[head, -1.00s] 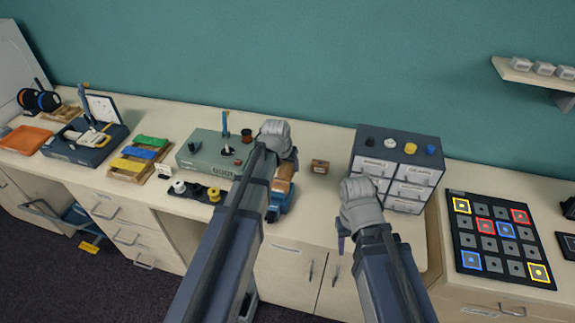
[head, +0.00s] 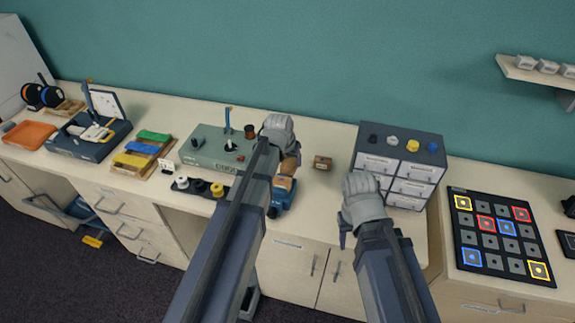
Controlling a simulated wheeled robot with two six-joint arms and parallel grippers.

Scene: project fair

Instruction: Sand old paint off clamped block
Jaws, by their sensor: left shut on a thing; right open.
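A wooden block (head: 285,183) sits in a blue clamp (head: 279,203) near the front edge of the counter. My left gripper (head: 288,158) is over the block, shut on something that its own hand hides. A tan edge shows just under the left hand, but I cannot tell whether it is the held thing. Any old paint on the block is hidden from this angle. My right gripper (head: 345,236) is open and empty, in front of the grey drawer unit near the counter's front edge.
A small brown box (head: 322,163) stands right of the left hand. The grey drawer unit (head: 398,165) has knobs on top. A green-grey device (head: 208,150) and a dark tray of spools (head: 198,187) are left of the clamp. A button board (head: 499,236) lies at right.

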